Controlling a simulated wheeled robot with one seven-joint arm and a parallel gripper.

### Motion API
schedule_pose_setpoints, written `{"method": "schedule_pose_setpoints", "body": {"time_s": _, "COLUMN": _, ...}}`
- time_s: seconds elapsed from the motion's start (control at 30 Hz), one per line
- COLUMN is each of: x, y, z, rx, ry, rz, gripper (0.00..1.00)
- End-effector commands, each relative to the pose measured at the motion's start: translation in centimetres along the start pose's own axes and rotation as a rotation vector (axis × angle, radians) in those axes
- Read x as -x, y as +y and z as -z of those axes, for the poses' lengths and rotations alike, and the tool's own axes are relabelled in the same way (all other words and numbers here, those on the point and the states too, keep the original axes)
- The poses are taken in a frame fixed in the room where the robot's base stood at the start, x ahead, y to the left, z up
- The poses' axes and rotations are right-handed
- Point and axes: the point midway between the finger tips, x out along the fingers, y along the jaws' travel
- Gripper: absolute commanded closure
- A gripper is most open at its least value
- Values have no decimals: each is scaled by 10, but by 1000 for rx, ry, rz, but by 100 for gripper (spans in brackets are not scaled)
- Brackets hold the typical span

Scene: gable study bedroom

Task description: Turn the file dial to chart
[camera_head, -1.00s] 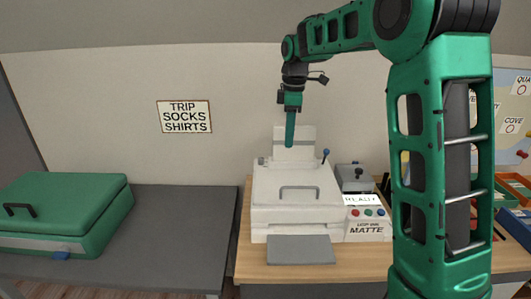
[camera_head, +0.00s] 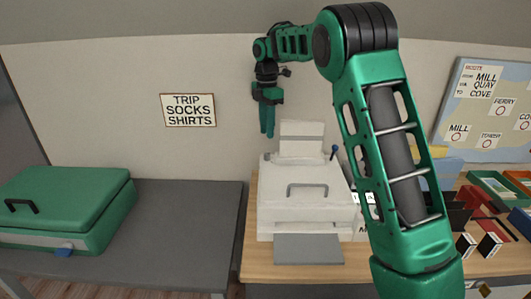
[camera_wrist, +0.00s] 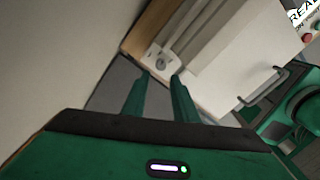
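The dial (camera_wrist: 161,63) shows in the wrist view as a small grey knob on a pale plate at the back corner of the white printer (camera_head: 300,205). I cannot read its marks or tell its setting. My gripper (camera_head: 267,134) points down above the printer's back left corner in the head view. In the wrist view its two green fingers (camera_wrist: 161,78) are apart with nothing between them. The dial lies beyond the fingertips, in line with the gap, and the fingers do not appear to touch it.
My arm hides part of the panel to the right. A green case (camera_head: 70,205) sits on the grey table (camera_head: 190,215) at left. Trays and cards crowd the right side.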

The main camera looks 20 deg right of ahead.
Motion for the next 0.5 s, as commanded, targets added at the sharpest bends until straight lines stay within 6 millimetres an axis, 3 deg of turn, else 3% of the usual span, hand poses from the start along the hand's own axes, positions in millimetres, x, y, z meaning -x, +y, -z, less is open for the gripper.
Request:
{"method": "schedule_pose_setpoints", "body": {"time_s": 0.3, "x": -56, "y": -1, "z": 0, "rx": -3, "ry": 0, "rz": 3, "gripper": 74}}
{"method": "schedule_pose_setpoints", "body": {"time_s": 0.5, "x": -82, "y": -1, "z": 0, "rx": -2, "ry": 0, "rz": 2, "gripper": 74}}
